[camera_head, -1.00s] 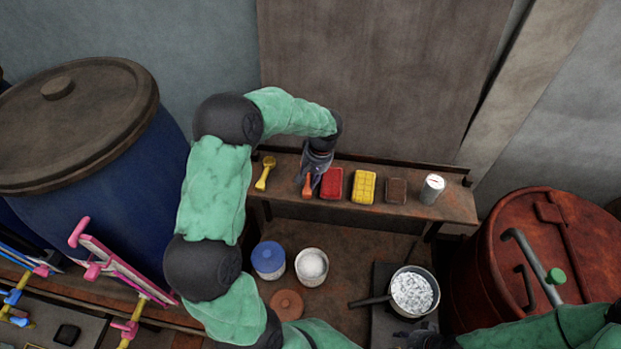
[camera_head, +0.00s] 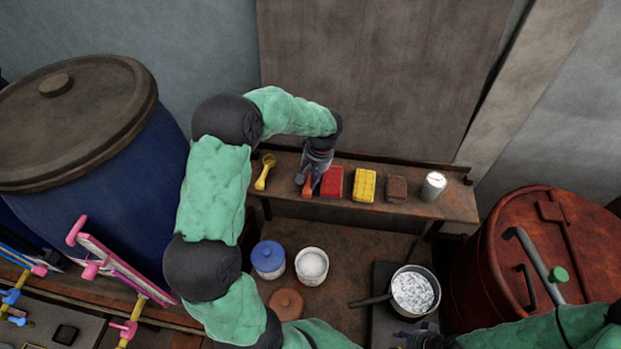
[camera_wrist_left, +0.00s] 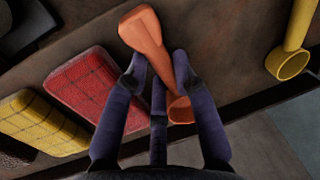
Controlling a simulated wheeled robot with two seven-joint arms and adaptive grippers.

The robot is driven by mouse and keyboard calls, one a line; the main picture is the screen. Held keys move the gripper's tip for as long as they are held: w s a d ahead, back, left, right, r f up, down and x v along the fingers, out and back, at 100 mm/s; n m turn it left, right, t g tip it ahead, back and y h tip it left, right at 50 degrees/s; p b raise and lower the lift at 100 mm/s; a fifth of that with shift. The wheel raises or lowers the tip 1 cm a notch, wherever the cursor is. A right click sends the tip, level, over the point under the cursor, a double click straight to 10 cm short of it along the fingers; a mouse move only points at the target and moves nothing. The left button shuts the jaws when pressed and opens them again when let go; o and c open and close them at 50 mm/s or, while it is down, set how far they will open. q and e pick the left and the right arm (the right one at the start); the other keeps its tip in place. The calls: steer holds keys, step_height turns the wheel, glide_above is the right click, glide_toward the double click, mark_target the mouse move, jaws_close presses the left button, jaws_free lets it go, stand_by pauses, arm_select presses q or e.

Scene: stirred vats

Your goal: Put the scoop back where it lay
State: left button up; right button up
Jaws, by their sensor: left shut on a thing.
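An orange scoop (camera_head: 307,187) is between the fingers of my left gripper (camera_head: 313,172), over the narrow wooden shelf (camera_head: 285,205). In the left wrist view the same orange scoop (camera_wrist_left: 146,36) lies between the fingertips of my left gripper (camera_wrist_left: 157,76), which is shut on it. Its wider end points up in that picture and its round end sits low between the fingers. I cannot tell whether it touches the shelf. My right gripper (camera_head: 425,336) shows only partly at the bottom edge, near the pot; its fingers are unclear.
A yellow scoop (camera_head: 264,172) lies left of my left gripper. A red block (camera_head: 332,182), yellow block (camera_head: 364,186), brown block (camera_head: 396,189) and white can (camera_head: 433,186) stand to its right. Below are a blue-lidded tub (camera_head: 268,258), an open white tub (camera_head: 311,266) and a pot (camera_head: 412,292).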

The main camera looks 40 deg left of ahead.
arm_select(q)
steer(key=o, duration=1)
step_height(320, 180, up, 12)
steer(key=w+d, duration=0.1)
steer(key=d, duration=0.1)
steer(key=shift+w, duration=0.15)
steer(key=shift+f, duration=0.15)
